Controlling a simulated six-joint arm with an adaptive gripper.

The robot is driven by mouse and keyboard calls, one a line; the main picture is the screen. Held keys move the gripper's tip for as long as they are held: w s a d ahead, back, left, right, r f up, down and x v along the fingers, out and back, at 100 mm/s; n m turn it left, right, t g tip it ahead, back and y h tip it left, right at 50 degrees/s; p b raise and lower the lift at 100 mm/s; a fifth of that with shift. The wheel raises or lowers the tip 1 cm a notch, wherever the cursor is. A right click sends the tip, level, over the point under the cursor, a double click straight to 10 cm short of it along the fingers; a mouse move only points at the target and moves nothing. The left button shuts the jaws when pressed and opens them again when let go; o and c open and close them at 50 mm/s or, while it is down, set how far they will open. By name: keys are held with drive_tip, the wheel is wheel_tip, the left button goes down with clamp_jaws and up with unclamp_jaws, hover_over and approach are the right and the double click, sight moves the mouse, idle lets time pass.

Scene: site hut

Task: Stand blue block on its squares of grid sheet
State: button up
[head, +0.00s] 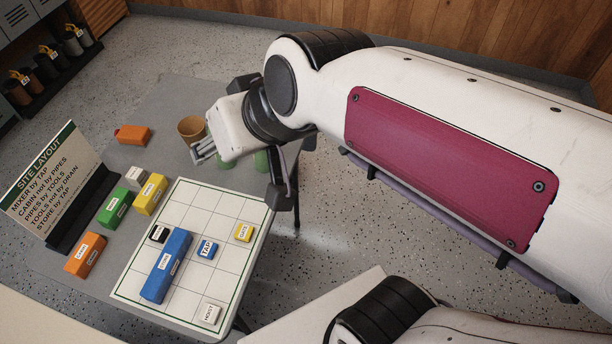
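The long blue block (158,278) lies on the white grid sheet (185,202), along a column of squares towards the left side. It has a white label and spans more than one square. It is beside the small blue TAP block (207,252); whether they touch is hard to tell. My gripper (199,153) is above the table beyond the sheet's far edge, clear of the blue block. Its grey fingers show close together, seen from the side, and their gap cannot be judged. I see nothing held.
The sheet also bears a black block (158,233), a yellow block (243,232) and a white block (210,314). Orange (85,255), green (115,208) and yellow (151,194) blocks stand left, by the SITE LAYOUT sign (50,180). A brown cup (191,127) is near my gripper.

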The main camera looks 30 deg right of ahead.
drive_tip(key=s+d+f+g+h, duration=0.1)
drive_tip(key=s+d+f+h, duration=0.2)
drive_tip(key=s+d, duration=0.6)
drive_tip(key=shift+s+f+m+g, duration=0.25)
drive_tip(key=shift+f+m+g, duration=0.05)
drive_tip(key=shift+f, duration=0.1)
